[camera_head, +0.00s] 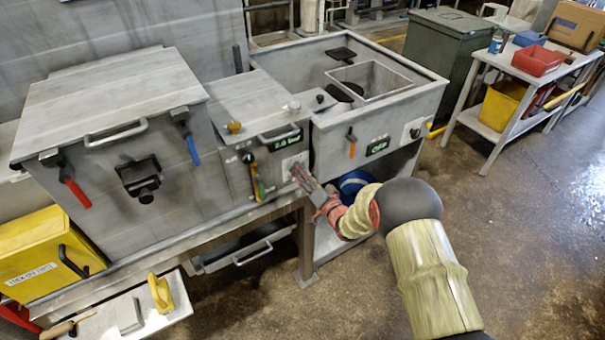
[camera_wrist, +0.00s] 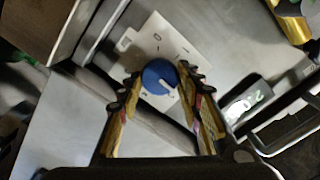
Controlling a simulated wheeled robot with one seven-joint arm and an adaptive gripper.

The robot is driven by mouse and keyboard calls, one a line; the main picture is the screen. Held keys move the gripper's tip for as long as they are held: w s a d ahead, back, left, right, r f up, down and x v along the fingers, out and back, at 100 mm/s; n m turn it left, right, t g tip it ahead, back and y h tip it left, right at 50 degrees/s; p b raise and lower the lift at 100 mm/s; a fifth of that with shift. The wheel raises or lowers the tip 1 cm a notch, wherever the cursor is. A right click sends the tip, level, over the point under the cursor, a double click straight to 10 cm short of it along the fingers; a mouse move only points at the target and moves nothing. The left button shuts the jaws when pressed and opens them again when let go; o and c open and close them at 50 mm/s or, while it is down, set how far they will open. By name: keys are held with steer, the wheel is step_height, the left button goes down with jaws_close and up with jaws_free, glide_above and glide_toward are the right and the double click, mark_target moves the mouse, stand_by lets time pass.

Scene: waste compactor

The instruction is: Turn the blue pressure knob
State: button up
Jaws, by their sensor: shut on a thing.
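The blue pressure knob (camera_wrist: 159,76) is round with a white pointer line and sits on a pale marked plate (camera_wrist: 182,42) in the wrist view. My gripper (camera_wrist: 157,82) has one finger on each side of the knob, with the tips closed against its sides. In the head view my gripper (camera_head: 298,172) reaches the front panel from the lower right, just below the green display (camera_head: 285,142) that reads about 2.0. The gripper hides the knob in that view.
A yellow-green handle (camera_head: 257,184) hangs left of my gripper. A second panel at the right has an orange-handled lever (camera_head: 351,142), an OFF display (camera_head: 377,147) and a dark knob (camera_head: 414,132). A blue round object (camera_head: 355,182) sits beneath. Open floor lies at the right.

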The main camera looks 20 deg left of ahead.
steer(key=shift+w+f+m+p, duration=0.1)
steer(key=shift+m+p, duration=0.4)
steer(key=shift+m, duration=3.8)
steer(key=o, duration=1.1)
steer(key=shift+o, duration=0.2)
steer(key=shift+d, duration=0.15)
steer(key=v, duration=1.1)
steer(key=shift+s+d, duration=0.25)
steer(key=shift+s, duration=0.1)
